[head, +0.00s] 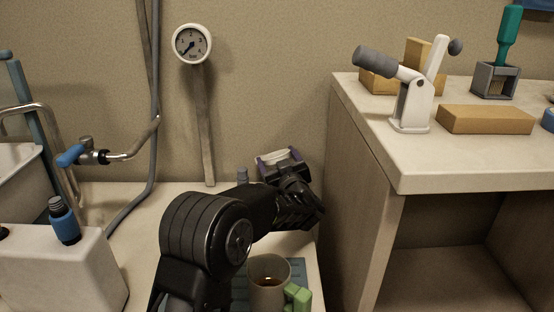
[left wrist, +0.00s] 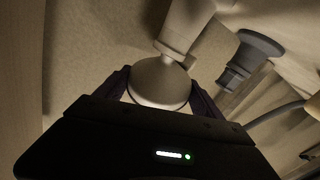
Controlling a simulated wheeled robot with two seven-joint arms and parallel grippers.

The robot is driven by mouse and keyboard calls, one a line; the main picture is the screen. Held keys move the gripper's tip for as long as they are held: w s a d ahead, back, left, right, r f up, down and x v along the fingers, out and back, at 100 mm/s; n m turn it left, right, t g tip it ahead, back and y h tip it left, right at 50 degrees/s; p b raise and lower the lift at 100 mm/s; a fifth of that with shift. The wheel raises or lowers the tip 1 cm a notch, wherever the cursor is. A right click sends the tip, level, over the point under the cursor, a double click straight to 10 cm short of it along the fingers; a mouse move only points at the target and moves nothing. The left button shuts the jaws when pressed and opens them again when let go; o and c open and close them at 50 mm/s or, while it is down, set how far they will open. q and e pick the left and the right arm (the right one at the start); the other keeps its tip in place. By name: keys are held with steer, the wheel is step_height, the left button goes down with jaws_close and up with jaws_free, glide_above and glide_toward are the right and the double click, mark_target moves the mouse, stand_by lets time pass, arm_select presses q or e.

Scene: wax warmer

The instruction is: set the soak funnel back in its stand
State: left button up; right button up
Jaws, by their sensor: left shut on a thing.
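My left gripper (head: 283,163) is at the back right of the low counter, near the wall, beside the side of the higher bench. It is shut on a pale object (head: 272,157), of which only a little shows between the dark fingers. In the left wrist view the held object is a pale round disc (left wrist: 158,84) with a whitish stem above it. I take it to be the soak funnel, though its full shape is hidden. A dark grey flared piece (left wrist: 250,57) shows to the right. I cannot make out the stand for certain. My right gripper is not in view.
A beige mug (head: 268,296) with brown liquid stands near a green block (head: 298,296) on a blue mat. A gauge (head: 192,43) stands on a post behind. The higher bench (head: 440,165) is close on the right. A blue-handled tap (head: 72,155) and white tank (head: 60,268) are left.

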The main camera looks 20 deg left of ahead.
arm_select(q)
steer(key=shift+r+p, duration=0.4)
steer(key=shift+r, duration=0.05)
stand_by(0.4)
steer(key=shift+r+p, duration=1.15)
steer(key=shift+r, duration=0.15)
step_height(320, 180, up, 6)
steer(key=p, duration=0.6)
steer(key=shift+r, duration=0.15)
